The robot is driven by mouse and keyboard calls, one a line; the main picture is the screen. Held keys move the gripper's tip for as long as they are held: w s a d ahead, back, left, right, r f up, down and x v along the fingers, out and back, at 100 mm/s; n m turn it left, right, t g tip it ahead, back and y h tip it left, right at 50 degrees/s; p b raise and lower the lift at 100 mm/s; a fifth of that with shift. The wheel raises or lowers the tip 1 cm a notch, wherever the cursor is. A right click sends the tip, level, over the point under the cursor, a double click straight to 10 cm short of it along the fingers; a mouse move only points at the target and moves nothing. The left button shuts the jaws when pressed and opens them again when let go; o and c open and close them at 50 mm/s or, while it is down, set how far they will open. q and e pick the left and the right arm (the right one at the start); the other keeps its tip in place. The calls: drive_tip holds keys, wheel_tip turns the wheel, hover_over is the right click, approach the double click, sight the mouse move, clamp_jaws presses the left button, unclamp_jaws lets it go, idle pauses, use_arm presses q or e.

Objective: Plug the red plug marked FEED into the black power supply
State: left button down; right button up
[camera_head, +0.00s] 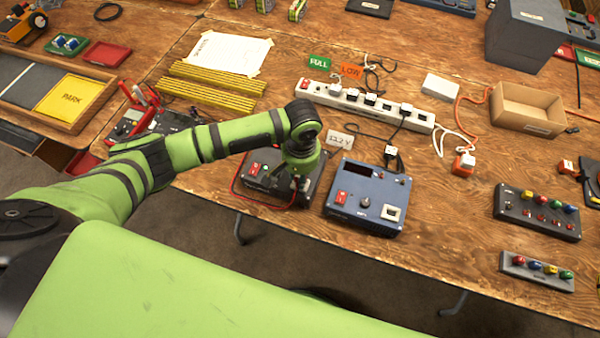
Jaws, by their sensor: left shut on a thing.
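The black power supply (262,171) stands at the table's front edge, left of a blue unit. It has a red switch, and my left gripper hides much of its right part. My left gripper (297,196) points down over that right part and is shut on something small. A red cord (236,187) loops around the front of the supply and leads to the fingers. The red plug itself and its FEED mark are hidden by the gripper. I cannot tell whether it touches a socket. My right gripper is not in view.
The blue unit (368,197) stands close on the right. A cardboard box (530,108) and two button boxes (537,211) are further right.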

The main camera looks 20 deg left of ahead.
use_arm(q)
drive_tip(key=shift+f, duration=0.45)
idle(0.3)
drive_tip(key=shift+p, duration=0.65)
drive_tip(key=shift+f, duration=0.25)
idle(0.9)
drive_tip(key=c, duration=0.6)
unclamp_jaws()
drive_tip(key=shift+c, duration=0.2)
drive_tip(key=shift+r, duration=0.1)
wheel_tip(320, 180, up, 7)
drive_tip(key=p, duration=0.8)
drive_tip(key=shift+r+p, duration=0.2)
drive_tip(key=shift+p, duration=0.15)
